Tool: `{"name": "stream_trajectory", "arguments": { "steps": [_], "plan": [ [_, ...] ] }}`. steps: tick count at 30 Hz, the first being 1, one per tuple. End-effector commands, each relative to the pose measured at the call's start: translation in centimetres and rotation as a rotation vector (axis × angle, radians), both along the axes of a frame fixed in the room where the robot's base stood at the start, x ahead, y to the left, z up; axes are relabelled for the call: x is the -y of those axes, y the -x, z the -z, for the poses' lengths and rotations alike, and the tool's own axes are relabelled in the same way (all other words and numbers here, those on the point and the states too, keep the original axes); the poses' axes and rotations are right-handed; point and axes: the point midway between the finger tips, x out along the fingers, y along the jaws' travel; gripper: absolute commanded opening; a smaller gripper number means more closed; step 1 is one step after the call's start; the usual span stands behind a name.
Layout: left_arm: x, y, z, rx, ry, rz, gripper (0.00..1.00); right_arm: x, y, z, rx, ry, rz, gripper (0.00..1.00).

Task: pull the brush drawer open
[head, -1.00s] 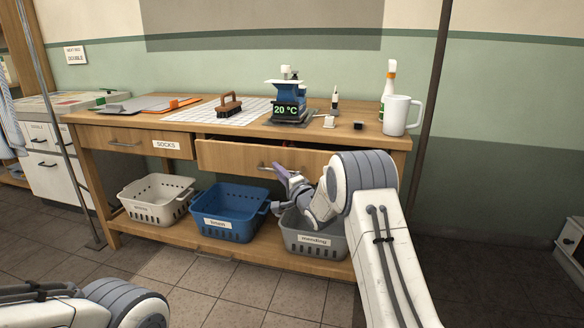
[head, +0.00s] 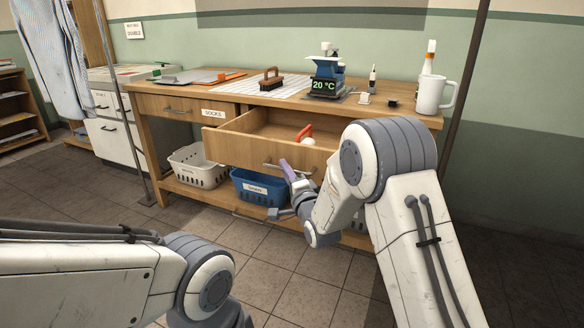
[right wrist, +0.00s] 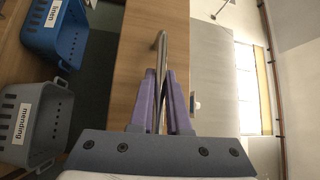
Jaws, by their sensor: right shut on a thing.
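The brush drawer (head: 235,148) is the right-hand wooden drawer under the worktop. It stands well open, with a bare wooden inside and a red-handled thing (head: 304,134) near its right end. Its metal bar handle (right wrist: 161,55) runs between the purple fingers of my right gripper (right wrist: 162,98) in the right wrist view. My right gripper is shut on this handle; in the head view the gripper (head: 288,172) is at the drawer front, partly hidden by my arm. My left arm shows at the lower left of the head view, its gripper out of the picture.
The socks drawer (head: 171,104) to the left is shut. A blue basket (head: 258,186) and a pale basket (head: 197,167) stand on the low shelf; a grey mending basket (right wrist: 36,122) shows in the right wrist view.

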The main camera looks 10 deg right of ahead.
Motion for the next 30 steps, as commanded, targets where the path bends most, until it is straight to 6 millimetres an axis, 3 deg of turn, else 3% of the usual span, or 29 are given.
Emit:
{"name": "stream_trajectory", "arguments": {
  "steps": [15,16,18,30],
  "plan": [
    [0.00,0.00,0.05,0.000,0.000,0.000,0.50,-0.70,0.39,0.09,-0.002,0.003,-0.010,0.00],
    [0.00,0.00,0.05,0.000,0.000,0.000,0.50,-0.70,0.38,0.09,-0.002,0.003,-0.010,0.23],
    [0.00,0.00,0.05,0.000,0.000,0.000,0.50,-0.68,0.37,0.07,-0.001,0.003,-0.009,0.45],
    [0.00,0.00,-0.14,0.000,0.000,0.000,0.50,-0.38,0.89,0.08,-0.003,0.002,-0.005,0.45]
  ]
}}
